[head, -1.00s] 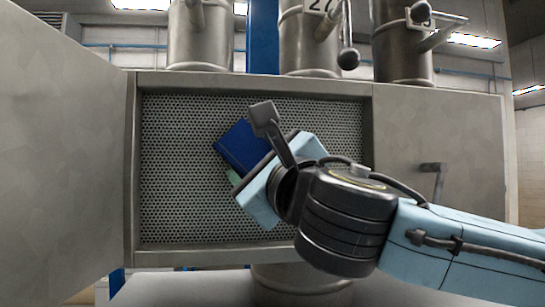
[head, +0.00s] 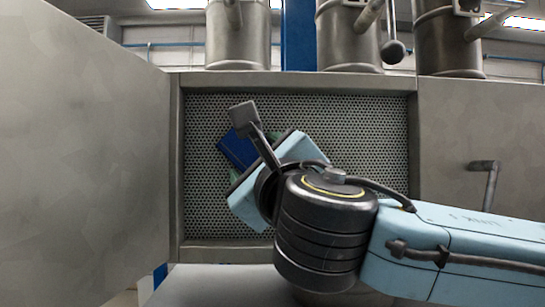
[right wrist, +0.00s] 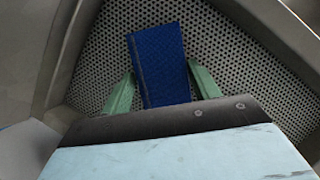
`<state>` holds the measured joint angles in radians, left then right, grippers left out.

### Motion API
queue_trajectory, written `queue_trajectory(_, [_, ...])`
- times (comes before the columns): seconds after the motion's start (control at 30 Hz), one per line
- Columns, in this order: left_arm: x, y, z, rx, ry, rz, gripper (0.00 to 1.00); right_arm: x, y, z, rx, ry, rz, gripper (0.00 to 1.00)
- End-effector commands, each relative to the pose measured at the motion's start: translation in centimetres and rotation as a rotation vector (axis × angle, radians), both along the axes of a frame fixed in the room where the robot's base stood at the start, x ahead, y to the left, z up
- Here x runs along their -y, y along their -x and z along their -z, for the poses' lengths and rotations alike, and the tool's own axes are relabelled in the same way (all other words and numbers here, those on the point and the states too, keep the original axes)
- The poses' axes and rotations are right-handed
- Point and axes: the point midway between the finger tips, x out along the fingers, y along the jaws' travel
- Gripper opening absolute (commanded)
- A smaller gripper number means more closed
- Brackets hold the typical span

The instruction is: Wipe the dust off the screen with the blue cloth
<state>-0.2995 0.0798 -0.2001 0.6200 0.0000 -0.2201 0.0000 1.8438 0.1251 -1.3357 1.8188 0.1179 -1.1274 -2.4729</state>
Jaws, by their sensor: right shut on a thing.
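The screen (head: 360,125) is a grey perforated panel set in a metal frame, upright in front of me; it also fills the back of the right wrist view (right wrist: 230,50). I cannot make out dust on it. The blue cloth (head: 237,150) is in front of the screen's left half. My right gripper (right wrist: 155,92) has its green fingers shut on the cloth, one on each side, and the cloth (right wrist: 160,60) sticks out beyond them toward the screen. I cannot tell if it touches the mesh. My right arm hides the screen's lower right part. My left gripper is not in view.
A large grey door (head: 95,150) stands open at the left of the screen. A grey panel with a handle (head: 485,180) is at the right. Metal cylinders (head: 345,40) stand above the frame. A pale surface (head: 215,285) lies below it.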

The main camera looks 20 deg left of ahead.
Motion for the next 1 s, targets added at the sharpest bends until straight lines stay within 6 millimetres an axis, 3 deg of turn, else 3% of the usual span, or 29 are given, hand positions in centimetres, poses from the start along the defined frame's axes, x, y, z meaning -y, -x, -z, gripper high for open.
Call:
queue_trajectory(0.33, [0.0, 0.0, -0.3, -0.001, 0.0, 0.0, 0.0, -0.8, 0.0, -0.1, 0.001, -0.001, 0.003, 0.43])
queue_trajectory(0.7, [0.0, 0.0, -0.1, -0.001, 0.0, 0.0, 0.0, 2.0, -0.8, 0.0, 0.001, -0.001, 0.006, 0.43])
queue_trajectory(1.0, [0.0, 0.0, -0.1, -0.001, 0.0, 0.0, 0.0, 3.1, -1.1, 0.0, 0.0, 0.0, 0.004, 0.43])
